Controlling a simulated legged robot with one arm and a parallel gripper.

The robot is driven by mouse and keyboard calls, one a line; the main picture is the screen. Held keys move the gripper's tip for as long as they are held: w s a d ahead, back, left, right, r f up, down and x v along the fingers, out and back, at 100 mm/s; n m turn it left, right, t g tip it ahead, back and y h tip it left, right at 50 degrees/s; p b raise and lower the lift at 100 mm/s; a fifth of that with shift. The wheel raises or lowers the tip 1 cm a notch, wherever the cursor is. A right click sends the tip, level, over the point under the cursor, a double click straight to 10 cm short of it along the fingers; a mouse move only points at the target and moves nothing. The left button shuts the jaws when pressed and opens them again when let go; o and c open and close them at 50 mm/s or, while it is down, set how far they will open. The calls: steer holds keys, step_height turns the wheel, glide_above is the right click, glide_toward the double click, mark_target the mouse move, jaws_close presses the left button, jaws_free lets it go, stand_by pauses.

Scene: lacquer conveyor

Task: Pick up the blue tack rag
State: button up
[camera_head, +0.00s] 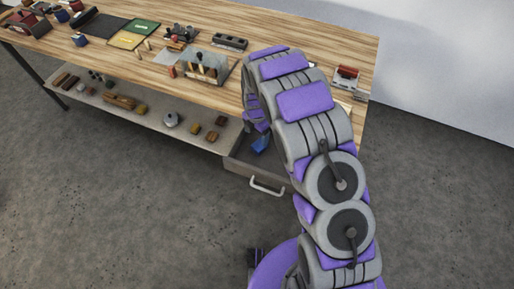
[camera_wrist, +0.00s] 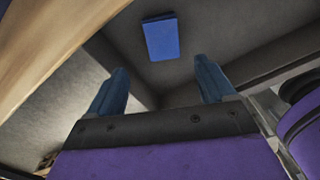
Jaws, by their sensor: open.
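The blue tack rag (camera_wrist: 161,38) shows in the wrist view as a flat bright blue rectangle on a grey surface, beyond my fingertips and roughly centred between them. In the head view a blue patch, which looks like the rag (camera_head: 261,145), lies inside the open drawer (camera_head: 238,168) under the bench. My gripper (camera_wrist: 162,78) is open with nothing between its fingers, and it is apart from the rag. In the head view my arm reaches down to the drawer and hides part of it; the fingertips cannot be made out there.
The wooden workbench (camera_head: 220,105) overhangs the drawer, and its wood edge (camera_wrist: 50,45) shows close at left in the wrist view. A lower shelf (camera_head: 150,118) holds several small blocks and tools. The drawer handle (camera_head: 268,187) faces the open floor (camera_head: 130,220).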

mark_target(259, 145)
steer(key=f, duration=0.2)
steer(key=shift+d+f, duration=0.35)
steer(key=shift+d, duration=0.05)
steer(key=shift+d+f+b, duration=0.35)
steer(key=shift+d, duration=0.15)
steer(key=f, duration=0.1)
steer(key=f+b, duration=0.1)
steer(key=f, duration=0.2)
steer(key=shift+w+a+f+b, duration=0.2)
steer(key=shift+w+a+b, duration=0.05)
steer(key=shift+a+b, duration=0.15)
steer(key=shift+a+f, duration=0.15)
steer(key=shift+f, duration=0.05)
steer(key=shift+r, duration=0.1)
steer(key=shift+d, duration=0.45)
steer(key=c, duration=0.4)
steer(key=shift+a, duration=0.3)
steer(key=c, duration=0.8)
steer(key=shift+d+r, duration=0.1)
steer(key=shift+r, duration=0.25)
step_height(259, 145, up, 9)
steer(key=p, duration=0.2)
steer(key=shift+r+p, duration=0.15)
steer(key=shift+p, duration=0.2)
